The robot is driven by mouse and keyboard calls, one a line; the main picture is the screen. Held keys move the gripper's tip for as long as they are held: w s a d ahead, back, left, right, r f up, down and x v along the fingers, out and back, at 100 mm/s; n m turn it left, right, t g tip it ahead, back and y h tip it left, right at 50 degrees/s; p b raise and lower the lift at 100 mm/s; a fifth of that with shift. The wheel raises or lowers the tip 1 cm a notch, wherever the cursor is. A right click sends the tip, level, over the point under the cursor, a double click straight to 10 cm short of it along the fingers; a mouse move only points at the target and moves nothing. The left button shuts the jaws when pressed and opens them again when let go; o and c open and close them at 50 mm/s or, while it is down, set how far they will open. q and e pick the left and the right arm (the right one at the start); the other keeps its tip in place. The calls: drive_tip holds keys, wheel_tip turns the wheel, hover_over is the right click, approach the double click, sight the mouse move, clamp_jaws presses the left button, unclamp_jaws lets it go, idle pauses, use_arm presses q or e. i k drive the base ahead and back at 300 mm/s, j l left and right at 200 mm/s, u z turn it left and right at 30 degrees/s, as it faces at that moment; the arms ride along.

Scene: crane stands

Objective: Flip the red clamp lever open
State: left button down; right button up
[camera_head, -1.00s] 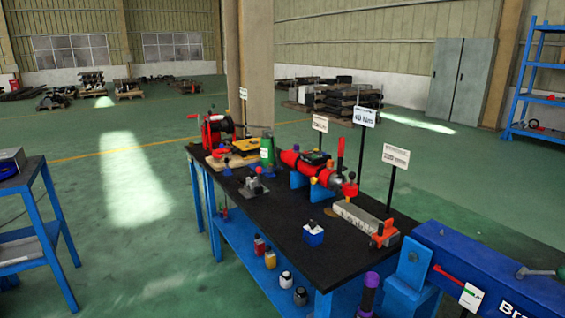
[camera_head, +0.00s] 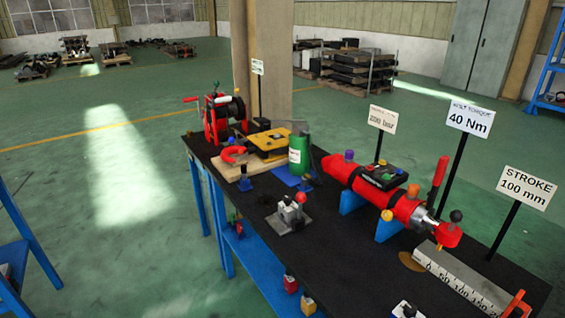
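Several red parts stand on the black-topped workbench (camera_head: 345,272), and I cannot tell for certain which is the clamp lever. An upright red lever (camera_head: 437,180) stands at the right end of the red cylinder (camera_head: 375,194). A small grey metal fixture (camera_head: 288,216) with a red knob (camera_head: 300,198) sits near the bench's middle. A red curved part (camera_head: 232,154) lies by the wooden board at the far end. A red part (camera_head: 516,304) sits at the near end of the ruler block, cut by the frame edge. Neither gripper is in view.
A winch (camera_head: 222,115), yellow device (camera_head: 268,143) and green bottle (camera_head: 299,154) crowd the far end. Sign posts rise along the right side. A graduated block (camera_head: 462,280) lies at the near right. Open green floor (camera_head: 110,200) is left of the bench.

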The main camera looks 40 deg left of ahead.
sight(301, 197)
drive_tip(key=i+j, duration=0.15)
drive_tip(key=j, duration=0.2)
drive_tip(key=i+j, duration=0.15)
drive_tip(key=j, duration=0.25)
drive_tip(key=i+j, duration=0.15)
drive_tip(key=j, duration=0.2)
drive_tip(key=i+j, duration=0.15)
drive_tip(key=j, duration=0.25)
